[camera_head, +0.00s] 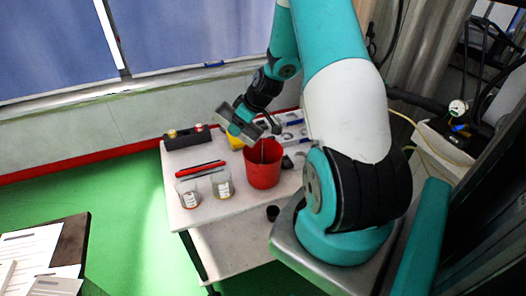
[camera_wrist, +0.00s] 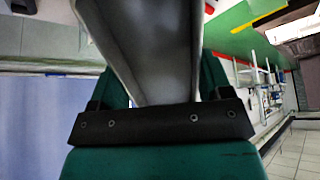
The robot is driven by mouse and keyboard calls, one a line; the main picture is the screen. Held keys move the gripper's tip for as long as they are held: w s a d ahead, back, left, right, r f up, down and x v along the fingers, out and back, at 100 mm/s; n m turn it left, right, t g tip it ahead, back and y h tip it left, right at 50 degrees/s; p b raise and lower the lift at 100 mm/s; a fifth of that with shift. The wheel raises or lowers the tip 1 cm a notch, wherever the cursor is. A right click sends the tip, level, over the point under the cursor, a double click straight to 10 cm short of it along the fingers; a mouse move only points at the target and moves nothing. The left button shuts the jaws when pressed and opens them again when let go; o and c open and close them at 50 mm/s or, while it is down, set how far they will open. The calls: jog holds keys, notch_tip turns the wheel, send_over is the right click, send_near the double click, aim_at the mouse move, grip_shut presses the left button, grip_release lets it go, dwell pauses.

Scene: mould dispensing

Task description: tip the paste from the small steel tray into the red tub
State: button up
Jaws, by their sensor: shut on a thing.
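The red tub (camera_head: 263,168) stands on the white table, with a thin rod or spatula standing in it. My gripper (camera_head: 240,122) is above and to the left of the tub. It is shut on the small steel tray (camera_head: 226,119), which is tilted in the air over the table. In the wrist view the steel tray (camera_wrist: 155,50) fills the middle, its hollow side grey, with the gripper's black jaw bar (camera_wrist: 165,123) across its near end. I cannot make out any paste in the tray. The inside of the tub is mostly hidden.
Two clear labelled jars (camera_head: 222,184) stand left of the tub on the white table (camera_head: 215,212). The table's front is mostly clear.

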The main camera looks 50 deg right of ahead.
jog(key=shift+s+d+r+t+b, duration=0.2)
jog(key=shift+t+b, duration=0.4)
jog(key=shift+b, duration=0.4)
jog(key=shift+s+a+r+t+b, duration=0.1)
jog(key=shift+s+r+t+b, duration=0.15)
jog(key=shift+b, duration=0.2)
jog(key=shift+w, duration=0.1)
jog(key=shift+t+b, duration=0.25)
jog(key=shift+b, duration=0.25)
jog(key=shift+s+r+t+y+b, duration=0.25)
jog(key=shift+s+t+y+b, duration=0.25)
jog(key=shift+b, duration=0.6)
jog(key=shift+r+t, duration=0.25)
jog(key=shift+t, duration=0.05)
jog(key=shift+s+t+b, duration=0.15)
jog(key=shift+t+b, duration=0.15)
jog(key=shift+b, duration=0.9)
jog(key=shift+s+d+r+t+b, duration=0.1)
jog(key=shift+s+d+t+b, duration=0.3)
jog(key=shift+b, duration=0.65)
